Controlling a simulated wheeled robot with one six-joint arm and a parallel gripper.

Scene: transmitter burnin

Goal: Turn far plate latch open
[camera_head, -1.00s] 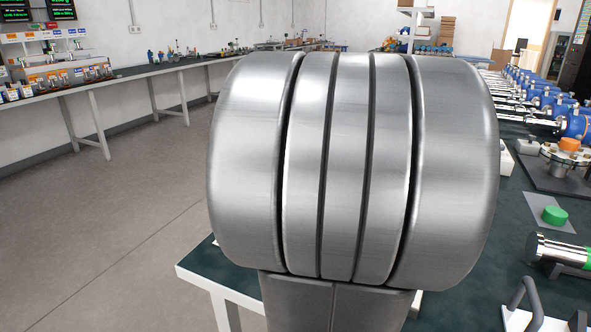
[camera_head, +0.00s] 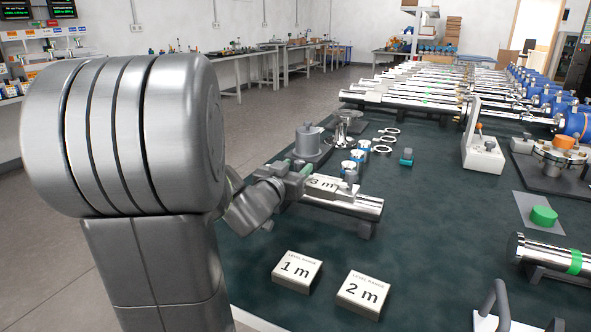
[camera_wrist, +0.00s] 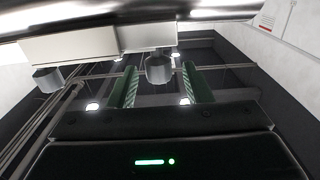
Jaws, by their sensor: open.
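My gripper (camera_head: 292,168) is at the left part of the green bench, close to the plate marked 3 m (camera_head: 322,183). This plate is beside a silver cylinder (camera_head: 352,200) on a dark stand. In the wrist view, the two green fingers of my gripper (camera_wrist: 160,86) are apart. A short grey cylindrical knob (camera_wrist: 158,70) shows between them, under a pale bar; I cannot tell if they touch it. A second grey knob (camera_wrist: 47,79) hangs to the left. I cannot tell for certain which part is the far plate latch.
Plates marked 1 m (camera_head: 297,268) and 2 m (camera_head: 362,293) lie on the bench at the front. A grey canister (camera_head: 307,141), several metal rings (camera_head: 381,149) and a white block with an orange-tipped lever (camera_head: 483,150) stand farther back.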

